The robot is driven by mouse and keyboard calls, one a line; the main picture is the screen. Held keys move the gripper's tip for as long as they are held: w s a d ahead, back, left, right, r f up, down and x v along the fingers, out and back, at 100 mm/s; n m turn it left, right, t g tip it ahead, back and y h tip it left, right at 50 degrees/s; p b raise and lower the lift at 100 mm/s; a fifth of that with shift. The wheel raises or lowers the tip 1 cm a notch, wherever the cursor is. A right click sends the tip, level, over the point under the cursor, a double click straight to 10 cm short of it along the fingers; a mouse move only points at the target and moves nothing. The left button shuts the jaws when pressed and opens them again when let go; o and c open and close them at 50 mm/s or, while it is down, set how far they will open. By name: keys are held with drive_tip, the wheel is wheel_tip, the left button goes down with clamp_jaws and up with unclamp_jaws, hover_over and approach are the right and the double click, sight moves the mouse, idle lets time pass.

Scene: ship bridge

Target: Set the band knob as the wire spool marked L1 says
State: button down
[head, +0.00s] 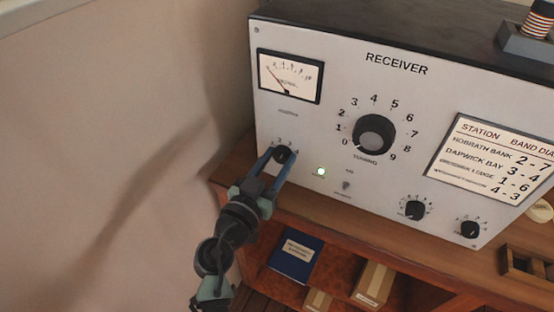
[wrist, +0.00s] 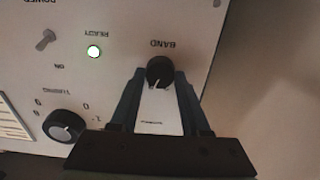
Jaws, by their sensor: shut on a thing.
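The black band knob (head: 282,154) is at the lower left of the receiver's front panel. In the wrist view the band knob (wrist: 160,71) shows its white pointer mark toward the bottom of that turned-over picture, slightly left. My gripper (head: 281,156) has its two blue fingers on either side of the knob and is shut on it; the fingers also flank it in the wrist view (wrist: 160,84). A spool wound with striped wire (head: 537,20) stands in a dark holder on the receiver's top, cut by the picture edge. No L1 mark is readable on it.
The receiver (head: 330,200) stands on a wooden bench. The tuning knob (head: 374,134) and two smaller knobs sit right of my gripper. A green lamp (head: 321,171) is lit. Bare wall is at left.

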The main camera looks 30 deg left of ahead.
drive_tip(key=shift+n, duration=0.3)
drive_tip(key=n+b, duration=0.1)
drive_tip(key=n, duration=0.2)
drive_tip(key=shift+f+n+b, duration=0.15)
drive_tip(key=shift+n+b, duration=0.15)
drive_tip(key=shift+b, duration=0.05)
drive_tip(key=n, duration=0.4)
drive_tip(key=shift+a+n, duration=0.1)
drive_tip(key=shift+n, duration=0.2)
drive_tip(key=n, duration=0.4)
drive_tip(key=shift+n, duration=0.3)
drive_tip(key=shift+a+f+n+p, duration=0.1)
drive_tip(key=shift+n+p, duration=0.45)
drive_tip(key=shift+n, duration=1.65)
drive_tip(key=shift+c, duration=2)
unclamp_jaws()
drive_tip(key=shift+s, duration=0.1)
